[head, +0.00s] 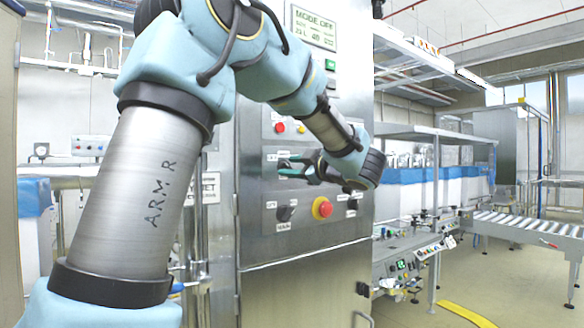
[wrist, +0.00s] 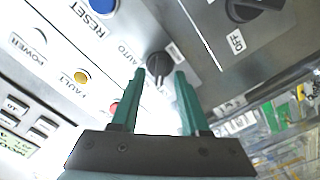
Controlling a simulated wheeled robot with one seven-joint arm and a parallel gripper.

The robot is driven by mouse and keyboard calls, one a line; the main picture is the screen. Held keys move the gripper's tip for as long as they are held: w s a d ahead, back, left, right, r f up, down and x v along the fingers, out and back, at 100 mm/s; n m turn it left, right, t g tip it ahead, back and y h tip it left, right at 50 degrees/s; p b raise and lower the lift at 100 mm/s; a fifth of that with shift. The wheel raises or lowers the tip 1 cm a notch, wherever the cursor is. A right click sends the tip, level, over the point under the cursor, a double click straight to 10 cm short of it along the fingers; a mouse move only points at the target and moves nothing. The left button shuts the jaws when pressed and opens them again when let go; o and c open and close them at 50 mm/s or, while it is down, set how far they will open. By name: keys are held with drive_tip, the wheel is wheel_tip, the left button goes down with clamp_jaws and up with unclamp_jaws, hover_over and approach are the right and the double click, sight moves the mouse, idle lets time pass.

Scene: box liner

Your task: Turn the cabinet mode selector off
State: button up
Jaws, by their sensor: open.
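A dark round selector knob (wrist: 159,64) is on the panel next to the AUTO label in the wrist view. My gripper (wrist: 160,74) is open, its two green fingertips on either side of this knob; I cannot tell whether they touch it. In the head view my gripper (head: 283,167) is at the front of the steel cabinet (head: 262,240), and its fingers and wrist hide much of the selector area. The cabinet display (head: 314,29) reads MODE OFF. Which way the knob points is hard to tell.
A red stop button on yellow (head: 322,208) and black knobs (head: 286,213) sit below my gripper. A blue RESET button (wrist: 103,5), a yellow FAULT light (wrist: 80,77) and another black knob by an OFF label (wrist: 256,8) are nearby. A roller conveyor (head: 530,226) is at right.

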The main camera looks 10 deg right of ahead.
drive_tip(key=b+v, duration=0.2)
drive_tip(key=v, duration=0.8)
drive_tip(key=shift+s+d, duration=0.2)
drive_tip(key=shift+s, duration=0.1)
